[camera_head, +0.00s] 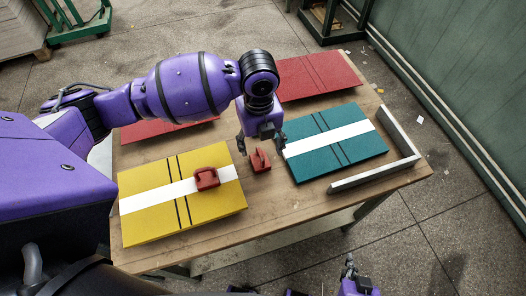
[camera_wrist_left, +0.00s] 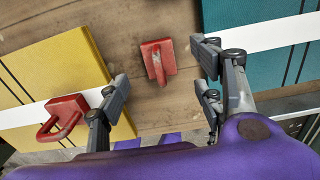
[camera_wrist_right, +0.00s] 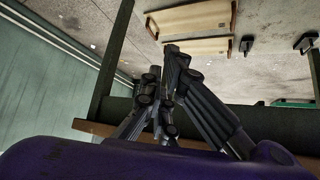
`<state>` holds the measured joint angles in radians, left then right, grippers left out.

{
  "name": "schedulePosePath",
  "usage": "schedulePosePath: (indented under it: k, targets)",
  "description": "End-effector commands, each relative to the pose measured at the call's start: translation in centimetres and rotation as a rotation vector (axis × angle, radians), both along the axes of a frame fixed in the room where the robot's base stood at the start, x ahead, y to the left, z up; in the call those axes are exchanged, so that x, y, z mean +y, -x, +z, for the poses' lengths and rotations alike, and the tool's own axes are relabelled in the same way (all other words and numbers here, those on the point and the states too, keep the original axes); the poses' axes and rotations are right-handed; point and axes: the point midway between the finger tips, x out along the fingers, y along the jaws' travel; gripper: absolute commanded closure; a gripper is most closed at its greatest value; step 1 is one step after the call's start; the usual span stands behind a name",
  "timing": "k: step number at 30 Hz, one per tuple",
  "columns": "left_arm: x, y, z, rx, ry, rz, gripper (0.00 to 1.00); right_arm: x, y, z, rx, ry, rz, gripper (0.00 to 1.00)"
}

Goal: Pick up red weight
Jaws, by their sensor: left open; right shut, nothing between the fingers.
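One red weight (camera_head: 260,160) with an upright handle stands on the bare wood between the yellow and teal boards. In the left wrist view this weight (camera_wrist_left: 157,60) lies beyond and between the open fingers, touching neither as far as I can see. A second red weight (camera_head: 206,178) sits on the white band of the yellow board; it also shows in the left wrist view (camera_wrist_left: 64,118). My left gripper (camera_head: 261,146) is open and empty, pointing down over the first weight. My right gripper (camera_wrist_right: 168,62) is shut and empty, low beside the table's front; it shows in the head view (camera_head: 350,272).
The yellow board (camera_head: 150,222) lies left and the teal board (camera_head: 350,150) right on the wooden table (camera_head: 290,215). A red board (camera_head: 318,75) lies behind, another (camera_head: 150,130) partly behind my left arm. A grey L-shaped stop (camera_head: 375,178) edges the table's right corner.

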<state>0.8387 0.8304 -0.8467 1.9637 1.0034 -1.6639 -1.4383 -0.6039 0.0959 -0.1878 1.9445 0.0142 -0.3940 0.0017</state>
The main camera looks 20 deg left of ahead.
Motion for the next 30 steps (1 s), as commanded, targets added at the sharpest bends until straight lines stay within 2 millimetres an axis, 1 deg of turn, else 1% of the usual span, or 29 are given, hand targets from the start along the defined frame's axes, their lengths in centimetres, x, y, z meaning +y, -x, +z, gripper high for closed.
schedulePosePath:
  k: [1,5,10,12,15,18,23,26,30]
  targets:
    - [0.0,0.1,-0.8,0.005,0.000,0.001,0.39,0.0,0.0,-0.1,0.000,0.001,0.001,1.00]
    - [0.0,0.2,-2.2,0.005,0.000,-0.001,0.39,0.0,-0.3,0.1,-0.005,0.001,0.001,1.00]
    - [-0.2,0.5,-4.6,0.005,0.000,0.000,0.39,0.0,-0.9,0.6,-0.018,0.000,0.002,1.00]
    - [-0.2,0.5,-5.6,0.004,0.001,0.000,0.39,0.1,-0.9,0.6,-0.016,-0.001,0.001,1.00]
    - [-0.2,0.5,-6.7,0.003,-0.001,-0.002,0.39,0.2,-0.8,0.5,-0.015,-0.003,-0.001,1.00]
    - [-0.1,0.5,-7.0,0.002,-0.001,-0.003,0.39,0.2,-0.6,0.4,-0.012,-0.005,-0.003,1.00]
    - [-0.1,0.5,-7.0,0.002,-0.001,-0.003,0.39,0.2,-0.1,0.2,-0.003,-0.006,-0.007,1.00]
    - [-0.1,0.5,-7.0,0.002,-0.001,-0.003,0.50,0.2,0.2,0.1,0.003,-0.006,-0.008,1.00]
    - [-0.1,0.5,-7.0,0.002,-0.001,-0.003,0.68,0.2,0.3,0.1,0.005,-0.006,-0.008,1.00]
